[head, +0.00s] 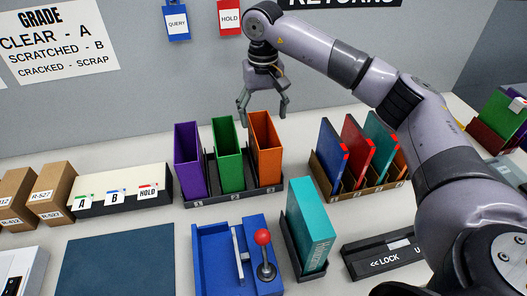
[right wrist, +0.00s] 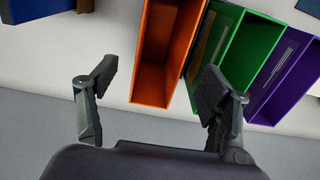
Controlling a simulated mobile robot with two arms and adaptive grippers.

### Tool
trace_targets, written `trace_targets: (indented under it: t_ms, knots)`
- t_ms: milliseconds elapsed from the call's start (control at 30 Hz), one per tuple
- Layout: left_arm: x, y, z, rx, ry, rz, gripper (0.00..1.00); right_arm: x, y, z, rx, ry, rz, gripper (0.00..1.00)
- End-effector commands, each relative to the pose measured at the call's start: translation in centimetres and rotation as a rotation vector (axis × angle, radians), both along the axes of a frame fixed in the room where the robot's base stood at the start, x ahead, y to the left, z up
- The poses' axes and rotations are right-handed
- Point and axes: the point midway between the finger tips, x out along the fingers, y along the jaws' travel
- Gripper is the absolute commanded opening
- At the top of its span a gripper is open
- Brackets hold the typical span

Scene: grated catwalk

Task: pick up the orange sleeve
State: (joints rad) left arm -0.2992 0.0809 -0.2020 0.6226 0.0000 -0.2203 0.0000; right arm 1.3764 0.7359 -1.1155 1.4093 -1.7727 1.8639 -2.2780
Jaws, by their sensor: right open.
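The orange sleeve (head: 265,145) is an open-topped upright box in the right slot of a dark three-slot rack (head: 235,193). The green sleeve (head: 228,155) stands in the middle slot and the purple sleeve (head: 188,160) in the left one. My right gripper (head: 262,118) is open and empty, above and just behind the orange sleeve in the head view. In the right wrist view the orange sleeve (right wrist: 166,50) lies ahead of and between the open fingers of the gripper (right wrist: 158,95), apart from them. My left gripper is not in view.
A second rack to the right holds a blue case (head: 328,155), a red case (head: 356,148) and a teal case (head: 381,140). A teal box (head: 310,225) stands in front. A blue fixture with a red-knobbed lever (head: 263,238) is front centre. The wall is close behind.

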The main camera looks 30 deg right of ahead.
Motion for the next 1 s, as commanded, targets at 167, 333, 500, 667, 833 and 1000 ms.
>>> trace_targets:
  t_ms: [167,333,500,667,833,1000]
  knots:
    - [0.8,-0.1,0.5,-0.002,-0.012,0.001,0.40,-0.1,0.0,-1.0,0.000,0.000,-0.001,0.72]
    - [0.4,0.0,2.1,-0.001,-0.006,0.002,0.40,-0.4,0.0,-3.2,0.000,0.004,-0.001,0.72]
    - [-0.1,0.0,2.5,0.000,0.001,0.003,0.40,-0.3,0.0,-5.4,0.000,0.001,-0.001,0.72]
    - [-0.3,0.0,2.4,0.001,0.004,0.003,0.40,-0.2,0.0,-6.0,0.001,-0.001,-0.001,0.72]
    - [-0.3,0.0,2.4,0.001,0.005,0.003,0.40,-0.2,0.0,-6.0,0.001,-0.001,-0.001,0.69]
    - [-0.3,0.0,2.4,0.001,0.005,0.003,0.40,-0.2,0.0,-6.0,0.001,-0.001,-0.001,0.58]
